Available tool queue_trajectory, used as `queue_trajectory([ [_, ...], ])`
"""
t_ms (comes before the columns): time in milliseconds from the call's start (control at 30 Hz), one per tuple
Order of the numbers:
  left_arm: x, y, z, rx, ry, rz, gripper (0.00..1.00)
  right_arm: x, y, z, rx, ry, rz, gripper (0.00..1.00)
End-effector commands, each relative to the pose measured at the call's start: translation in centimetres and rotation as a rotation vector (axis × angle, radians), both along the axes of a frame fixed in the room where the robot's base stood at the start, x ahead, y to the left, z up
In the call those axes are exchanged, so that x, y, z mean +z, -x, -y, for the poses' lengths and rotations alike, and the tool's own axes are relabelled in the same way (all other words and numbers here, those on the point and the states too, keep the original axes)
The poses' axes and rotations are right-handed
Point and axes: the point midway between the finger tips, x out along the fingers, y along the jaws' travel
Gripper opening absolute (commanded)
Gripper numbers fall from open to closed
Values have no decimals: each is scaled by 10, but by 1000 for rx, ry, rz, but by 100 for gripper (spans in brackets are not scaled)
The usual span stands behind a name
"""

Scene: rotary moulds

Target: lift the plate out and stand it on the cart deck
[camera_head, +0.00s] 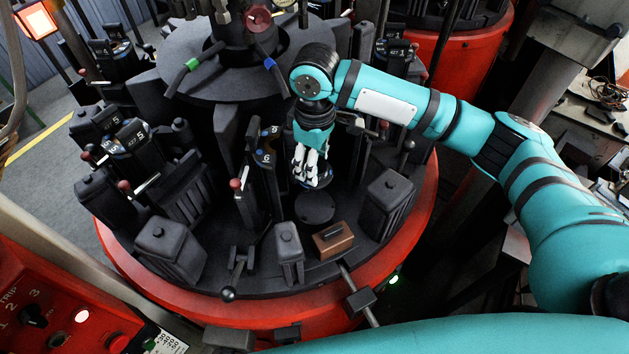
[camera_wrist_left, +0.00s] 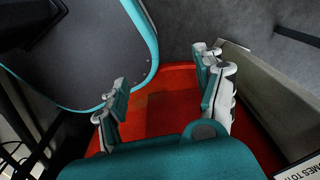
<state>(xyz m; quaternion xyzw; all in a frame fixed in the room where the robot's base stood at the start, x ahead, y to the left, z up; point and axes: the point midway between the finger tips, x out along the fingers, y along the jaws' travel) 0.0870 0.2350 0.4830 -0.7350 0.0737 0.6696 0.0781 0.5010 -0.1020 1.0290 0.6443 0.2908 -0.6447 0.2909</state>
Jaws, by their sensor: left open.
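In the head view my right arm comes in from the right, and its gripper (camera_head: 309,172) points down over a mould station on the round black machine. Its pale fingers sit close together, and whether they hold anything is hidden. A dark round disc (camera_head: 315,208) lies just in front of the fingers; I cannot tell whether it is the plate. My left gripper (camera_wrist_left: 165,90) shows only in the left wrist view. Its fingers are wide apart and empty above a red surface (camera_wrist_left: 170,105). I cannot make out the cart deck with certainty.
The rotary machine's red rim (camera_head: 415,235) surrounds several black mould blocks and levers. A brown block (camera_head: 333,240) with a dark handle sits near the front. A red control panel (camera_head: 60,305) stands at lower left. A cluttered bench (camera_head: 605,120) is at right.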

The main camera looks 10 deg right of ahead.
Motion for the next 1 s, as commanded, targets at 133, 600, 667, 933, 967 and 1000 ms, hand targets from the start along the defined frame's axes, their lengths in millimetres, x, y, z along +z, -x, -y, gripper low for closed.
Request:
queue_trajectory([
  [133, -8, 0, 0, 0, 0, -1, 70, 38, -2, -1, 1, -3, 8, 6],
  [600, -14, 1, 0, 0, 0, -2, 70, 134, -1, 0, -1, -2, 6, 6],
  [667, -14, 1, 0, 0, 0, -2, 70, 141, -1, 0, -1, 0, 6, 6],
  [933, -13, 1, 0, 0, 0, -2, 70, 157, -1, 0, -1, -2, 3, 6],
  [967, -13, 1, 0, 0, 0, -2, 70, 157, -1, 0, -1, -2, 3, 6],
  [1000, -13, 1, 0, 0, 0, -2, 70, 158, -1, 0, -1, -2, 3, 6],
])
